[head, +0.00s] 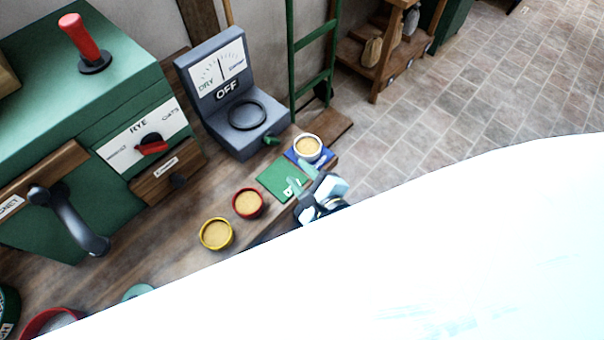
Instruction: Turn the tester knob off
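The tester (235,115) is a grey unit on the wooden bench with a dial marked DRY at its left end and a plate reading OFF. The dial's needle stands about upright. A dark ring sits on its base. A small green knob (271,141) sticks out at the base's front right. My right gripper (299,177) is in front of the knob, lower right of it and apart from it, above the green and blue mats. Its two pale green fingertips are apart, with nothing seen between them. My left gripper is not in view.
A cup with a white rim (308,148) stands on a blue mat; a green mat (273,181) lies beside it. Red (248,203) and yellow (216,234) cups stand nearer. A green machine (110,110) with a selector fills the left.

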